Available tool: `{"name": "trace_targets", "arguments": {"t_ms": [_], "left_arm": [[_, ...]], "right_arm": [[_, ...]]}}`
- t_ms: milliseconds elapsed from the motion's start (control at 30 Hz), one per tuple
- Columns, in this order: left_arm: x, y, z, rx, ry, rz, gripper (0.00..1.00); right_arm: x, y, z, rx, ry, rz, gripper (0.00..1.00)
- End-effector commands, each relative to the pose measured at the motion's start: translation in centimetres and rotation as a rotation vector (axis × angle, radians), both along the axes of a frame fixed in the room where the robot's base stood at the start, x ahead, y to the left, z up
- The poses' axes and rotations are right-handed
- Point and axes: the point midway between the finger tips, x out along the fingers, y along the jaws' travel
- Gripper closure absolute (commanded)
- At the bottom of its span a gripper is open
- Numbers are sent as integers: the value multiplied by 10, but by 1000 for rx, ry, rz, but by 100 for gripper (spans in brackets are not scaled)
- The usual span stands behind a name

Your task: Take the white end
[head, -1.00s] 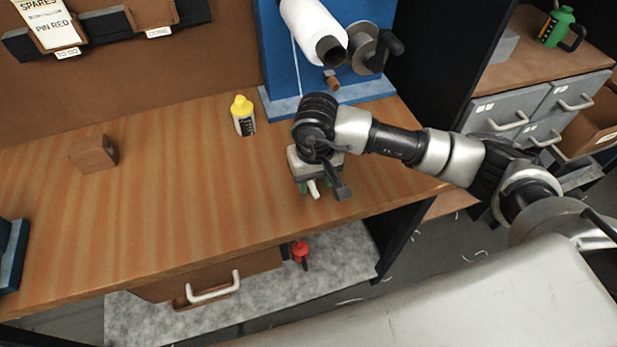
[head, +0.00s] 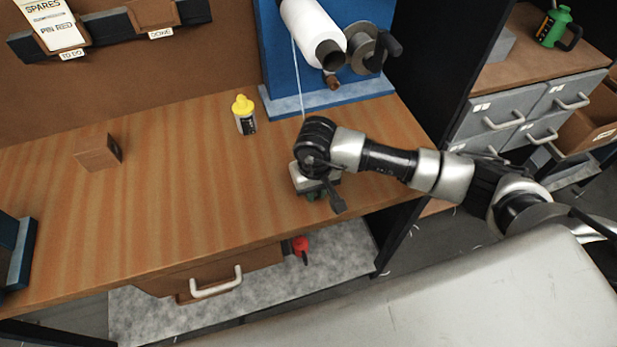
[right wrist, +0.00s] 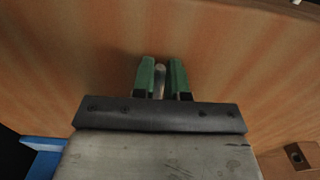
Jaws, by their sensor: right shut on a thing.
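A white yarn cone (head: 310,30) is mounted on the blue stand at the back of the bench. A thin white strand (head: 298,85) runs down from it towards my right gripper (head: 313,197) and passes out of sight behind my wrist. My right gripper is low over the bench top, near its front edge. In the right wrist view its green fingers (right wrist: 160,76) are shut on a small pale end (right wrist: 159,80), which shows between them. Its lower part is hidden by the gripper body. My left gripper is not in view.
A yellow-capped bottle (head: 244,115) and a brown block (head: 98,153) stand on the wooden bench (head: 190,180). A dark crank (head: 380,50) sticks out beside the cone. The bench left of my gripper is mostly clear.

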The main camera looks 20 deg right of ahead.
Motion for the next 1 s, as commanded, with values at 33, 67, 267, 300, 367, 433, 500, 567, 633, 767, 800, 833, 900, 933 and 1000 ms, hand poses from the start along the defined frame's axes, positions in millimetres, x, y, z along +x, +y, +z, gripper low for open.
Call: {"name": "trace_targets", "arguments": {"t_ms": [33,67,267,300,367,433,500,567,633,767,800,833,900,933,1000], "left_arm": [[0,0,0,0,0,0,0],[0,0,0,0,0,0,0],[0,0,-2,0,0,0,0],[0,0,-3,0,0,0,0],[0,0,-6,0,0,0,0],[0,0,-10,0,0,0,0],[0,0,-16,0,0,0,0],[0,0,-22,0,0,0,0],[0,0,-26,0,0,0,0],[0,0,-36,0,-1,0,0],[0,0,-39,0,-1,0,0],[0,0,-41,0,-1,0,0],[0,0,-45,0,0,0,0],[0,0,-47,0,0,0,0],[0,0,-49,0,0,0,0]], "right_arm": [[0,0,0,0,0,0,100],[0,0,0,0,0,0,100],[0,0,3,0,-1,0,100],[1,0,5,1,-1,0,100],[1,0,9,1,-4,0,100],[1,0,17,1,-4,1,100],[2,0,29,1,-7,1,100],[0,-3,41,-1,-7,2,100],[-13,-16,49,-2,-4,0,100],[-35,-37,67,-3,-5,1,100],[-42,-44,72,-2,-5,-1,100],[-47,-49,77,-3,-5,-1,100],[-56,-58,85,-2,-4,-1,100],[-60,-62,89,-2,-4,-2,100],[-68,-69,96,-2,-4,-1,100]]}}
